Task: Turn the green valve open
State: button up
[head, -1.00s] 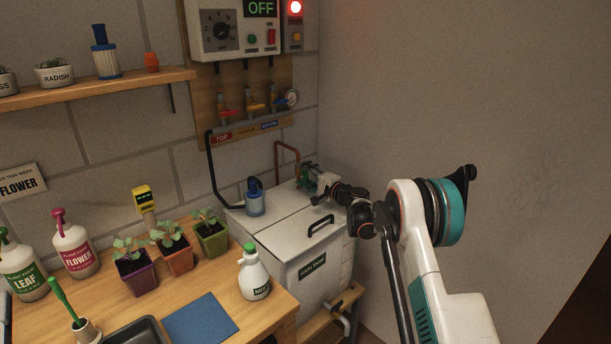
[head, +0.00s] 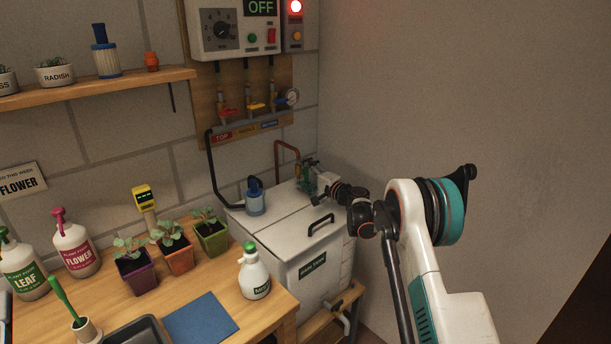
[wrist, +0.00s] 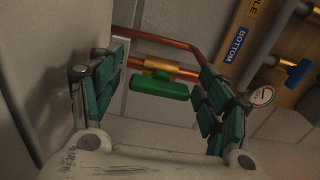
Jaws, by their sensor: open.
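The green valve handle (wrist: 160,88) sits on a brass body (wrist: 160,66) on a copper pipe (wrist: 180,46) in the wrist view. The handle lies roughly along the pipe in that picture. My gripper (wrist: 165,90) is open, with one finger on each side of the handle, apart from it and holding nothing. In the head view my gripper (head: 307,178) is at the back of the white tank's lid (head: 285,225), near the copper pipe (head: 277,155). There the fingers hide most of the valve.
A blue pump (head: 254,198) and a black lid handle (head: 321,224) are on the tank. Above hang three small valves on a board, with a gauge (head: 292,97). Potted seedlings (head: 173,245) and a white spray bottle (head: 253,275) stand on the bench. A bare wall is at right.

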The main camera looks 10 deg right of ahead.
jog(key=v, duration=1.2)
